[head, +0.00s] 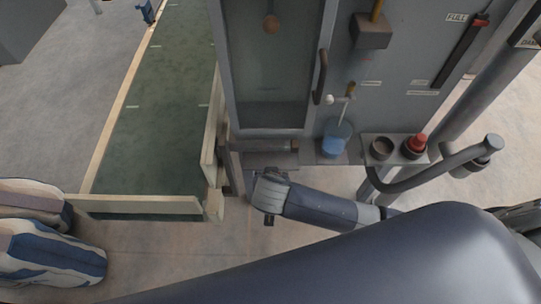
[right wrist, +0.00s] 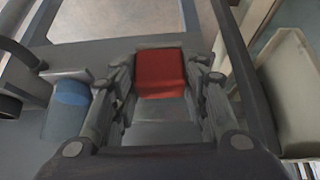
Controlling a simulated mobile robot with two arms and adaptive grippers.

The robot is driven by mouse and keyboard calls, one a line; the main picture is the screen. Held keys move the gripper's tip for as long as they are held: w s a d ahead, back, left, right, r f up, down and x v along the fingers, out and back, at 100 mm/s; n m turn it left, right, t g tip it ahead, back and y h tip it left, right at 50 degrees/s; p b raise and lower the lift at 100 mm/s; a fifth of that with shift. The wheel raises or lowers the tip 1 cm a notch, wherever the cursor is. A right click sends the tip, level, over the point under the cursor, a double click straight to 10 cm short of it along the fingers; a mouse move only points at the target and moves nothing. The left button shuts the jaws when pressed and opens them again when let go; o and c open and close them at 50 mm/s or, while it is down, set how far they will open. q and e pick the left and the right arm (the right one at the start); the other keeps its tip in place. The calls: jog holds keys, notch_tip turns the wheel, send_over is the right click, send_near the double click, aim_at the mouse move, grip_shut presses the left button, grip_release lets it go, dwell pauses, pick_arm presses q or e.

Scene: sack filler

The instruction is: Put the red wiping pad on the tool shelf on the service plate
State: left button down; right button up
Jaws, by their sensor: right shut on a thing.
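The red wiping pad (right wrist: 160,70) shows in the right wrist view, between the fingers of my right gripper (right wrist: 160,95), which is shut on it. In the head view my right gripper (head: 268,192) is in front of the grey ledge below the cabinet door, and the pad is hidden there. The grey ledge (head: 285,160) looks like the service plate, though I cannot be sure. Whether the pad touches any surface cannot be told. The small tool shelf (head: 394,163) to the right holds a dark cup and a red-topped item. My left gripper is not in view.
A blue container (head: 337,140) stands right of the ledge, close to my right gripper; it also shows at left in the right wrist view (right wrist: 68,108). A curved grey pipe (head: 440,170) passes near the shelf. Pale rails (head: 213,170) border the green floor on the left.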

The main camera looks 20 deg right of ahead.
jog(key=w, duration=0.3)
jog(key=w+d, duration=0.1)
jog(key=w, duration=0.2)
jog(key=w+d+f, duration=0.1)
jog(key=w, duration=0.2)
jog(key=shift+w+d, duration=0.2)
jog(key=shift+d, duration=0.05)
jog(key=shift+w+d+f, duration=0.1)
jog(key=shift+w+f, duration=0.1)
jog(key=shift+f, duration=0.7)
jog(key=shift+w+f, duration=0.15)
jog(key=shift+f, duration=0.75)
jog(key=shift+s, duration=0.1)
jog(key=o, duration=0.9)
jog(key=shift+f, duration=0.1)
jog(key=shift+o, duration=0.2)
jog(key=shift+r, duration=0.2)
jog(key=p+v, duration=0.1)
jog(key=v, duration=1.1)
